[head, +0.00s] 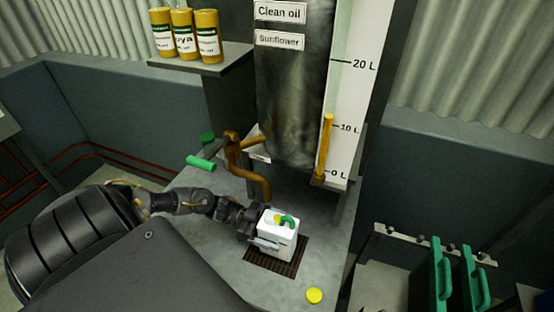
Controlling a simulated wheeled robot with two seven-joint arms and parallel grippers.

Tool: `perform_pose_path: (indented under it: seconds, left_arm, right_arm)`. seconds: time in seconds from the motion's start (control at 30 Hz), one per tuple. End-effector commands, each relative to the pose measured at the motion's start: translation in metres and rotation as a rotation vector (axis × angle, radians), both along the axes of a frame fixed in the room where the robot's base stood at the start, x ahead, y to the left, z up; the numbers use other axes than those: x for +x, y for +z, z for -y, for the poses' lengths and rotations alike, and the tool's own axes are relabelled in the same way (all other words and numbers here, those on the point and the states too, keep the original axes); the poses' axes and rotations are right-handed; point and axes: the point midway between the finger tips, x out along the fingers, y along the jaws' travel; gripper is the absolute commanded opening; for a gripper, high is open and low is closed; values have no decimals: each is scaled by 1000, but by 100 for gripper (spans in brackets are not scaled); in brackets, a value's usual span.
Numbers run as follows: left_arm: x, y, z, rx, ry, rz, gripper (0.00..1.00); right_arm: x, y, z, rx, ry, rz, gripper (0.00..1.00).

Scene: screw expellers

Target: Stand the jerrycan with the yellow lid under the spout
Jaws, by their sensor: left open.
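A white jerrycan (277,238) with a green handle stands upright on a dark grate (273,265) in the metal bench. A small yellow round part shows on its top. A yellow round lid (314,296) lies flat on the bench in front, to the right. The copper-coloured spout (263,186) bends down from the tank just behind and above the jerrycan's top; I cannot tell if it lines up with the opening. My left gripper (257,228) is open at the jerrycan's left side, with its fingers close to or around it. My right gripper is out of view.
The metal tank (290,100) stands behind, beside a white litre scale (352,95). A green valve handle (201,163) sticks out left of the spout. Yellow tins (185,35) stand on a shelf (205,59). Green jerrycans (440,275) stand at the lower right.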

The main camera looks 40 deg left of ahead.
Motion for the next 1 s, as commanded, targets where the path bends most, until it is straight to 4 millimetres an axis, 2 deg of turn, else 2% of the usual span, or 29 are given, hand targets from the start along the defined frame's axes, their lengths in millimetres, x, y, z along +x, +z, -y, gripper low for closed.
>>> perform_pose_path:
  seconds: [0.3,0.43,0.6,1.0]
  left_arm:
    - [-17,-4,-49,5,1,-2,85]
    - [-22,-2,-63,4,1,-1,85]
    - [-25,-1,-71,2,0,-1,85]
    - [-24,0,-71,1,0,1,85]
  right_arm:
    - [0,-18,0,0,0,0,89]
    - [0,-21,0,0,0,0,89]
    - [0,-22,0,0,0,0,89]
    - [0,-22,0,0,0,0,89]
